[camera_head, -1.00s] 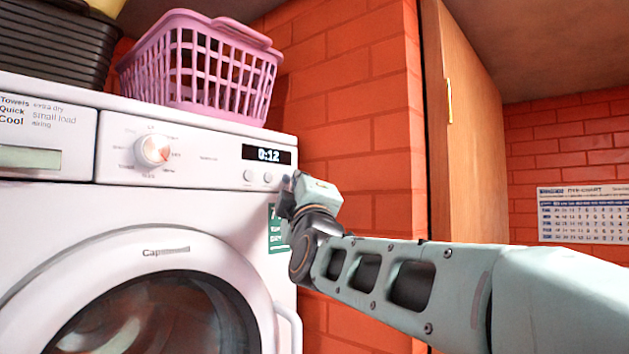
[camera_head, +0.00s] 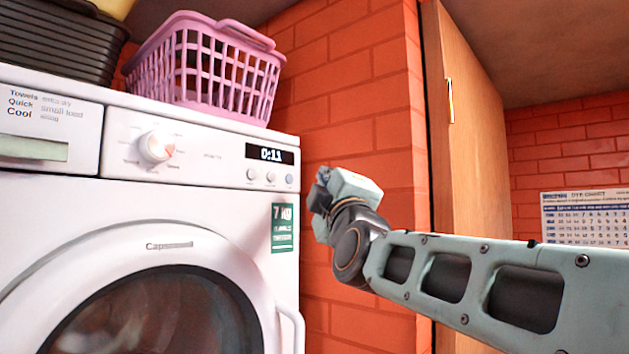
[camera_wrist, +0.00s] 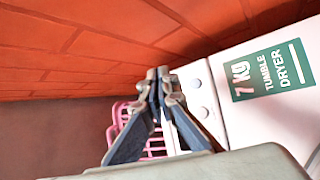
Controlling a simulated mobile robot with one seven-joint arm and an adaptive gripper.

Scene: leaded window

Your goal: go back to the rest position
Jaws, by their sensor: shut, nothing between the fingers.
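My gripper (camera_wrist: 158,80) is shut and empty in the wrist view, its fingertips together. In the head view my gripper (camera_head: 322,190) is small and partly hidden by my wrist, to the right of the white tumble dryer (camera_head: 60,215) and in front of the brick wall. It looks apart from the dryer. The dryer's display (camera_head: 270,154) reads 0:11. Round buttons (camera_head: 270,177) sit below the display, and a dial (camera_head: 156,146) is to the left.
A pink basket (camera_head: 205,75) and a dark crate (camera_head: 60,45) stand on the dryer. A green label (camera_head: 282,228) is on its front. A brick wall (camera_head: 350,110) is behind my arm. A wooden door (camera_head: 465,150) and a calendar (camera_head: 585,215) are at the right.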

